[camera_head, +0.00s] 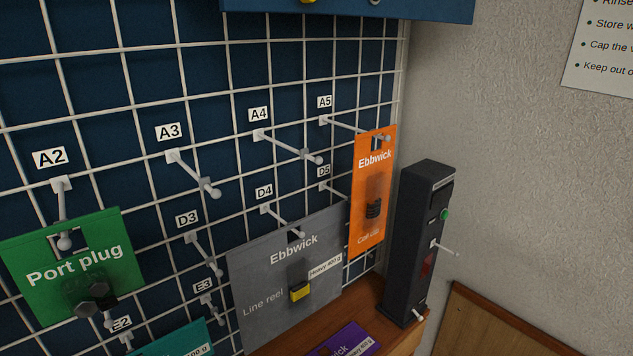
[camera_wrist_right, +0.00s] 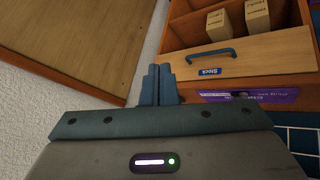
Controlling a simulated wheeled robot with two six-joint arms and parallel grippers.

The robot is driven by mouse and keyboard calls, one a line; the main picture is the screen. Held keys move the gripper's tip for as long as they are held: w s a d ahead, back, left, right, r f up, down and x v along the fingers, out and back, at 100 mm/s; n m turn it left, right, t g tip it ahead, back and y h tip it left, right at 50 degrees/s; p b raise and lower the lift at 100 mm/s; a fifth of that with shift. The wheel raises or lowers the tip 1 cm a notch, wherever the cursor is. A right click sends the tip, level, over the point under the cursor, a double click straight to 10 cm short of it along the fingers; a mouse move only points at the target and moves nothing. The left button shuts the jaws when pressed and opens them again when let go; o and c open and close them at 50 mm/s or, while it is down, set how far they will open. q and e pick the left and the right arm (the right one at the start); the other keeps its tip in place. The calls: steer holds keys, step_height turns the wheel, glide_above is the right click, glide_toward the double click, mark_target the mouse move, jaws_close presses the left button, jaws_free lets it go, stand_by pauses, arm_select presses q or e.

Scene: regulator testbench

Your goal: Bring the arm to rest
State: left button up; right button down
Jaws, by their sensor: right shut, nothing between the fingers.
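My right gripper (camera_wrist_right: 158,84) shows in the right wrist view, with its two blue fingers together and nothing between them. It is in front of a wooden unit with an open drawer (camera_wrist_right: 225,62) that has a blue handle and a label reading Stock. I cannot tell the exact gap between the fingertips and the drawer. Neither of my arms shows in the head view. My left gripper is in no view.
A wire grid holds hooks and hanging cards: green Port plug (camera_head: 72,260), grey line reel (camera_head: 262,318), orange Ebbwick card (camera_head: 368,190). A black device (camera_head: 412,240) stands on a wooden ledge. A purple card (camera_wrist_right: 275,97) lies below the drawer; a wooden board (camera_wrist_right: 85,35) is left.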

steer(key=s+a+f+m+g+y, duration=0.1)
steer(key=s+a+f+g, duration=0.15)
steer(key=s, duration=0.65)
steer(key=s+d+f+g, duration=0.1)
steer(key=d+f, duration=0.1)
steer(key=f, duration=1.4)
steer(key=d+f+g, duration=0.2)
steer(key=f, duration=1.5)
steer(key=s+f, duration=1.7)
steer(key=shift+s+d+f+m, duration=0.2)
steer(key=shift+s+d+m, duration=0.1)
steer(key=shift+s, duration=0.1)
steer(key=shift+g, duration=0.25)
